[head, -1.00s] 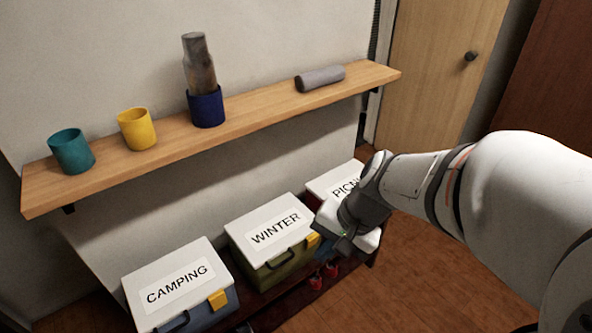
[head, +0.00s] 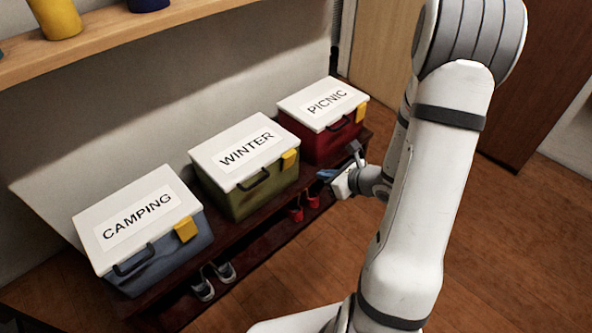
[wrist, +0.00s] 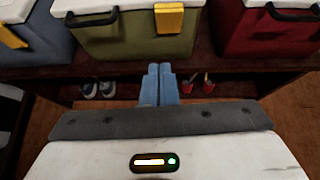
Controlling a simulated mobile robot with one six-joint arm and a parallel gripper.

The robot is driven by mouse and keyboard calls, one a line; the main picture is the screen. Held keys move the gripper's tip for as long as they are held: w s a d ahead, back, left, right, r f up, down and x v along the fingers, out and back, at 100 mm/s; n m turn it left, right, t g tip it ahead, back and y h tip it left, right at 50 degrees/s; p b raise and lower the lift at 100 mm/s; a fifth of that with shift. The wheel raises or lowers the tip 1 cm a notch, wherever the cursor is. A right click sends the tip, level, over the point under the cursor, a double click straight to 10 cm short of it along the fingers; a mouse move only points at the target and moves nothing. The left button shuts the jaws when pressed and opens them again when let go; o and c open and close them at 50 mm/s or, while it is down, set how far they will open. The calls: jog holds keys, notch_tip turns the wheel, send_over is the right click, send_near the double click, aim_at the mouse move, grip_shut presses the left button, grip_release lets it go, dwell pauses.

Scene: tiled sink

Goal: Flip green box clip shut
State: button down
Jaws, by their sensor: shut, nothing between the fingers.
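The green box (head: 245,198), labelled WINTER, has a white lid (head: 232,150) that lies closed and a black handle on its front. Its yellow clip (head: 290,159) sits at the lid's front edge, right of the handle; I cannot tell whether it lies flush. In the wrist view the green box (wrist: 120,45) and its clip (wrist: 169,19) are at the top. My gripper (wrist: 161,67) is shut and empty, its blue fingers together, pointing toward the box below the clip and apart from it. In the head view my gripper (head: 326,174) is right of the green box, near the bench's front edge.
A blue CAMPING box (head: 165,262) stands left and a red PICNIC box (head: 312,143) right, on the same dark bench (head: 225,234). Shoes (head: 212,280) and red footwear (head: 304,207) are beneath. A wall shelf (head: 110,50) is above. Floor in front is open.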

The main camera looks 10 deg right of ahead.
jog(key=shift+d+f+m, duration=0.3)
jog(key=shift+f, duration=0.05)
jog(key=b, duration=0.2)
send_near(288, 162)
jog(key=x, duration=0.5)
jog(key=shift+s+f, duration=0.1)
jog(key=shift+f, duration=0.35)
jog(key=shift+w+a+r, duration=0.1)
jog(key=shift+w+a, duration=0.15)
jog(key=shift+w, duration=0.1)
